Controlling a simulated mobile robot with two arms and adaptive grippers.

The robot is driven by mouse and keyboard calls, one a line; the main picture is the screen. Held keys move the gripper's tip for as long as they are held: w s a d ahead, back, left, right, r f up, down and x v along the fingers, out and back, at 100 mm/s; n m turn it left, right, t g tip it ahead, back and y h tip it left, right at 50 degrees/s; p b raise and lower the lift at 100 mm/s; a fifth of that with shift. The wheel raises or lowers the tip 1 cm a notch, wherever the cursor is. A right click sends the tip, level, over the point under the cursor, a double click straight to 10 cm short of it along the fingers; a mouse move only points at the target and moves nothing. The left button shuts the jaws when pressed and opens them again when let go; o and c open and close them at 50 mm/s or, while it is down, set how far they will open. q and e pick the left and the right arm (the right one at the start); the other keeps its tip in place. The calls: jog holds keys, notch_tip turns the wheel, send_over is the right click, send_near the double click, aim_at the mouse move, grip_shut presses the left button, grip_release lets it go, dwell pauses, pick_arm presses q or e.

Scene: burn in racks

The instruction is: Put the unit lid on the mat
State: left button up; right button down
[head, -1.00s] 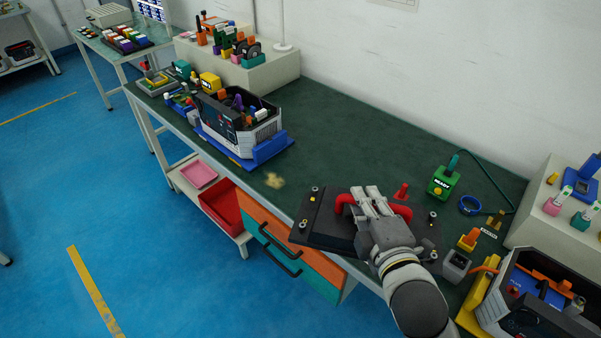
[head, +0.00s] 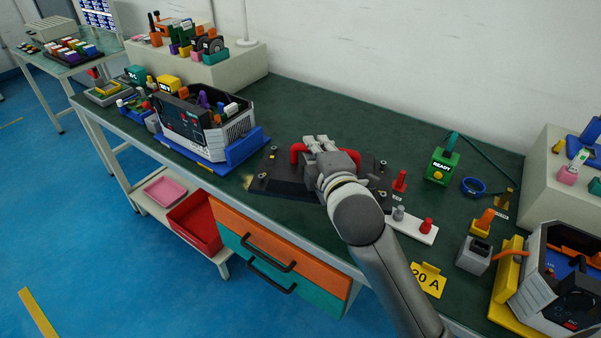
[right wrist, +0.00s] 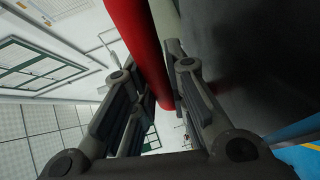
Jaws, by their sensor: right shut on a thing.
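The unit lid (head: 285,181) is a flat black plate with small light knobs at its corners and a red handle (head: 298,152). My right gripper (head: 318,146) is shut on the red handle and holds the lid over the front part of the bench, right of the open unit (head: 205,125). I cannot tell how high it is. In the right wrist view the red handle (right wrist: 137,40) lies between the fingers, with the dark lid (right wrist: 250,60) to the right. I cannot make out a separate mat. My left gripper is not in view.
The open unit sits in a blue cradle (head: 255,142). To the right are a green READY box (head: 441,166), a blue ring (head: 473,187), a white strip with knobs (head: 412,226), a yellow 20 A sign (head: 428,281) and another unit (head: 560,280). The bench's back middle (head: 330,110) is clear.

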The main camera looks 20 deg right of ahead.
jog(key=w, duration=0.2)
jog(key=w+f, duration=0.1)
jog(key=w, duration=0.1)
jog(key=w+f, duration=0.1)
jog(key=w, duration=0.1)
jog(key=shift+w+a+f, duration=0.15)
jog(key=shift+w+f, duration=0.05)
jog(key=shift+f, duration=0.05)
pick_arm(q)
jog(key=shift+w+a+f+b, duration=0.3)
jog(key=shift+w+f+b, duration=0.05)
jog(key=shift+b, duration=0.05)
pick_arm(e)
jog(key=shift+w+a+f, duration=0.1)
jog(key=shift+w+f, duration=0.85)
jog(key=shift+f, duration=0.6)
jog(key=shift+w+f, duration=0.95)
jog(key=shift+f, duration=0.6)
jog(key=shift+w+a+f, duration=0.1)
jog(key=shift+w+f, duration=0.85)
jog(key=shift+f, duration=0.6)
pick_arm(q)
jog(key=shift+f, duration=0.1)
pick_arm(e)
jog(key=shift+f, duration=0.15)
jog(key=c, duration=1.6)
grip_release()
jog(key=shift+f, duration=0.1)
jog(key=shift+o, duration=0.8)
jog(key=shift+s, duration=0.1)
